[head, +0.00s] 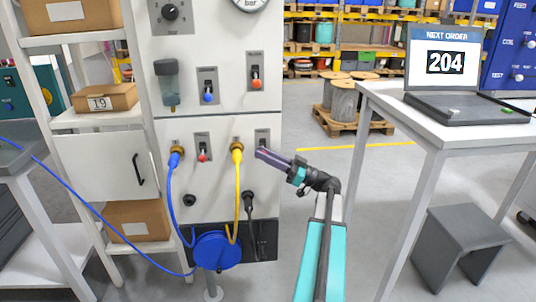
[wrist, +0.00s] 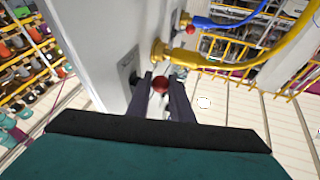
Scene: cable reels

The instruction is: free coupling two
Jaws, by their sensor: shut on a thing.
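The white panel (head: 221,125) carries a blue hose (head: 170,190) on a brass coupling (head: 176,150) and, to its right, a yellow hose (head: 237,195) on a second brass coupling (head: 237,147). The yellow hose also shows in the wrist view (wrist: 230,61), still attached at its brass fitting (wrist: 159,50). My gripper (head: 262,153) is at the lever plate (head: 263,136) right of the yellow coupling. In the wrist view its fingers (wrist: 161,84) are closed on a red-knobbed lever (wrist: 161,86). The fingers hide that lever in the head view.
Another red-knobbed lever (head: 202,156) sits between the couplings. Higher up are a blue-knobbed lever (head: 208,97) and an orange-knobbed lever (head: 256,83). A black plug with cable (head: 248,197) is below my gripper. A table (head: 440,128) stands at right, with open floor between.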

